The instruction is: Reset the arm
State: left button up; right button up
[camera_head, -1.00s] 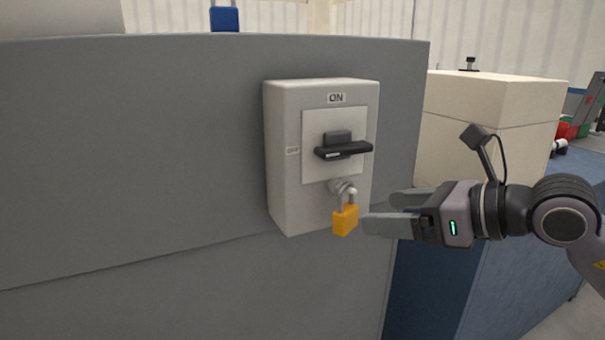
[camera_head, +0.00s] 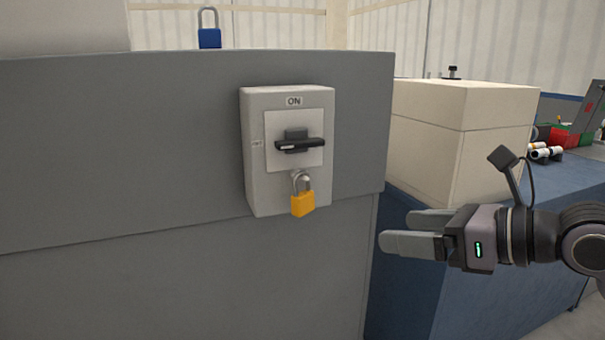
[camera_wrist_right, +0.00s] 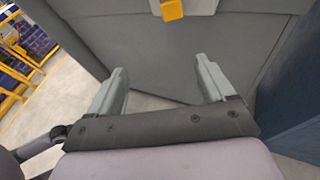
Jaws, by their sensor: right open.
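My right gripper (camera_head: 408,232) is open and empty at the right of the head view, to the right of and a little lower than the switch box. In the right wrist view its two fingers (camera_wrist_right: 162,85) are spread apart with nothing between them. The grey switch box (camera_head: 256,185) is on the grey cabinet panel, with a black handle (camera_head: 300,144) lying level below an "ON" label. A yellow padlock (camera_head: 302,204) hangs on the box below the handle. It also shows at the top of the right wrist view (camera_wrist_right: 172,9), beyond the fingers. My left gripper is not in view.
A blue padlock (camera_head: 209,38) stands on top of the grey cabinet (camera_head: 120,150). A beige box (camera_head: 455,135) sits on a blue bench (camera_head: 430,300) at right, with red and green items (camera_head: 565,136) farther back. Free space lies between my gripper and the cabinet.

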jog(key=s+a+f+m+y, duration=0.4)
jog(key=a+m+y, duration=0.2)
jog(key=m+y, duration=0.15)
jog(key=d+f+m+t+h, duration=0.3)
jog(key=f+m+h, duration=0.1)
jog(key=f+m, duration=0.4)
jog(key=s+d+f+m+t+h, duration=0.1)
jog(key=d+f+m+t+h, duration=0.3)
jog(key=m, duration=0.6)
jog(key=d+f+m+t+h, duration=0.1)
jog(key=d+f+m+h, duration=0.1)
jog(key=f+m+h, duration=0.5)
jog(key=s+f+m+g+h, duration=0.1)
jog(key=s+f+m+g, duration=0.2)
jog(key=s+f+m, duration=0.45)
jog(key=s+f+m+g, duration=0.2)
jog(key=s+f+g, duration=0.25)
jog(key=f, duration=0.55)
pick_arm(q)
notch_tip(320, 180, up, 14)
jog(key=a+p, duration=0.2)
jog(key=p, duration=1.5)
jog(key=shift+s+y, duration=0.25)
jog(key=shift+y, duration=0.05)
pick_arm(e)
notch_tip(320, 180, up, 14)
jog(key=s+d, duration=0.1)
jog(key=shift+s+d+m, duration=0.3)
jog(key=shift+s+d, duration=0.05)
jog(key=shift+d, duration=0.05)
